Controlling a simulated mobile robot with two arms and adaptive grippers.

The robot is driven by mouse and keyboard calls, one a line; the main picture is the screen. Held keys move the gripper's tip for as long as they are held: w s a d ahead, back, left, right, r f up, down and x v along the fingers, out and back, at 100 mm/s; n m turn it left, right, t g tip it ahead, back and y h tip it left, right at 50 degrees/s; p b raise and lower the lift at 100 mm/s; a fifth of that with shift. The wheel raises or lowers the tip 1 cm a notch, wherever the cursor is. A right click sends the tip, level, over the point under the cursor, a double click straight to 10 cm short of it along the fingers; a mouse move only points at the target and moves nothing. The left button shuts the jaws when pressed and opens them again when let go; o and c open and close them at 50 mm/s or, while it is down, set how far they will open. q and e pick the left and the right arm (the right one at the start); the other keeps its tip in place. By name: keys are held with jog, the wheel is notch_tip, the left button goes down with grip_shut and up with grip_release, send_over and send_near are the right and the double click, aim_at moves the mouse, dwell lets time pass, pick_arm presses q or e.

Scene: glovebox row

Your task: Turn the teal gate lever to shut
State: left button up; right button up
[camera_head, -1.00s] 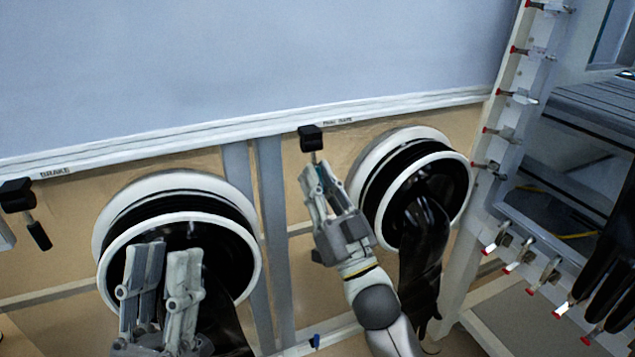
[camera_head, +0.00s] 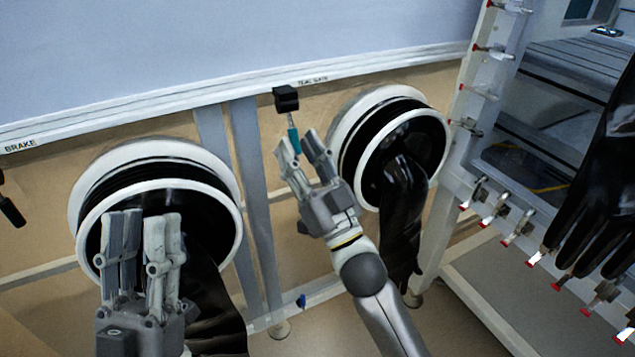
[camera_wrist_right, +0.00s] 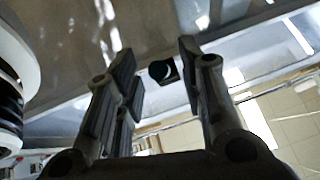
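The teal gate lever (camera_head: 294,140) hangs down from a black block (camera_head: 286,98) under the "TEAL GATE" label in the head view. My right gripper (camera_head: 298,144) is open just below it, its fingertips around or beside the lever's lower end; contact cannot be told. In the right wrist view, a dark round end with a teal tint (camera_wrist_right: 160,70) shows in the gap between the open fingers (camera_wrist_right: 155,62). My left gripper (camera_head: 143,214) is in front of the left glove port, fingers up and close together; whether they meet is unclear.
The left glove port (camera_head: 235,215) and right glove port (camera_head: 436,140) have black gloves hanging from them. The brake lever (camera_head: 10,210) is at the left edge. A rack with red-tipped clips (camera_head: 500,205) stands on the right. Grey posts (camera_head: 250,170) run between the ports.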

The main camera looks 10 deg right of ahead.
jog(key=v, duration=1)
